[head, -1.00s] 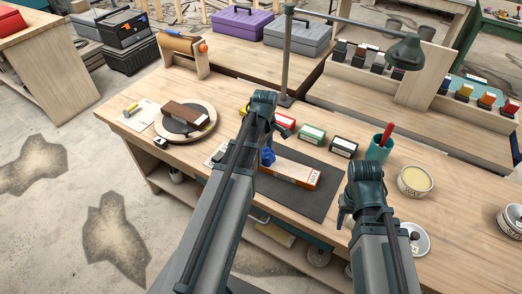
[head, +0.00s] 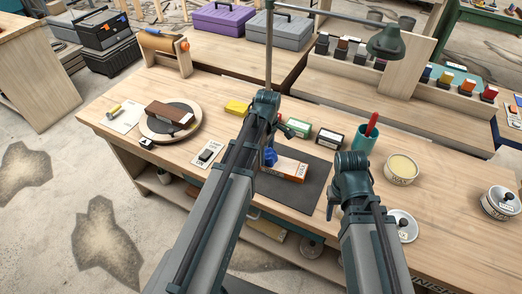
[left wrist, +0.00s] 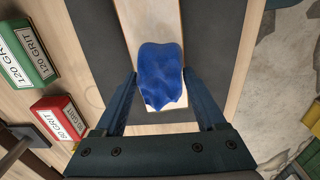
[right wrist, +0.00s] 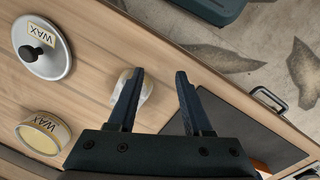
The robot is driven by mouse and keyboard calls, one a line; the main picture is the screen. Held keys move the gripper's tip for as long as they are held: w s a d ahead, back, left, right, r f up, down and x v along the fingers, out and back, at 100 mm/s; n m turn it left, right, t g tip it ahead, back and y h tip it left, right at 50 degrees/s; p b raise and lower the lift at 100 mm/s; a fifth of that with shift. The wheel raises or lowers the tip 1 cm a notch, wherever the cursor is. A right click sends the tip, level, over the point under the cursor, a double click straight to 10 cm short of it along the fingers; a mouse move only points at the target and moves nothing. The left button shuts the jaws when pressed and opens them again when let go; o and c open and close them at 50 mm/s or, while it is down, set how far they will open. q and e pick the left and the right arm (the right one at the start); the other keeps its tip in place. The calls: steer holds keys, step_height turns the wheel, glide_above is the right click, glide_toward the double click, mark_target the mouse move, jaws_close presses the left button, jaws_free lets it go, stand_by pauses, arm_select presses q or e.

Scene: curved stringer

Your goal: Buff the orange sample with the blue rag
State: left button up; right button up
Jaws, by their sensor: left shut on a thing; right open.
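The orange sample (head: 290,170), a long block with a pale top and an orange side, lies on a dark mat (head: 312,196). My left gripper (left wrist: 160,92) is shut on the blue rag (left wrist: 162,75), over the sample's top in the left wrist view. The rag also shows in the head view (head: 270,157), by the sample's left part. I cannot tell whether it presses on the surface. My right gripper (right wrist: 155,85) is open and empty above the bench, right of the mat; its fingertips are hard to see in the head view.
A teal cup (head: 366,137), an open wax tin (head: 401,168) and a lid (head: 402,226) stand on the right. Grit boxes (head: 328,136) line the mat's back. A round turntable (head: 170,123) with a brown block is at left. A lamp (head: 386,42) overhangs the bench.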

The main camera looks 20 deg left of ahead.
mark_target(297, 168)
arm_select(q)
steer(key=shift+d, duration=0.25)
steer(key=shift+d+r, duration=0.1)
steer(key=shift+d, duration=1.75)
steer(key=shift+s+d, duration=0.1)
steer(key=shift+d, duration=1.8)
arm_select(e)
steer(key=shift+f, duration=0.1)
arm_select(q)
steer(key=shift+d, duration=1.95)
steer(key=shift+a, duration=0.2)
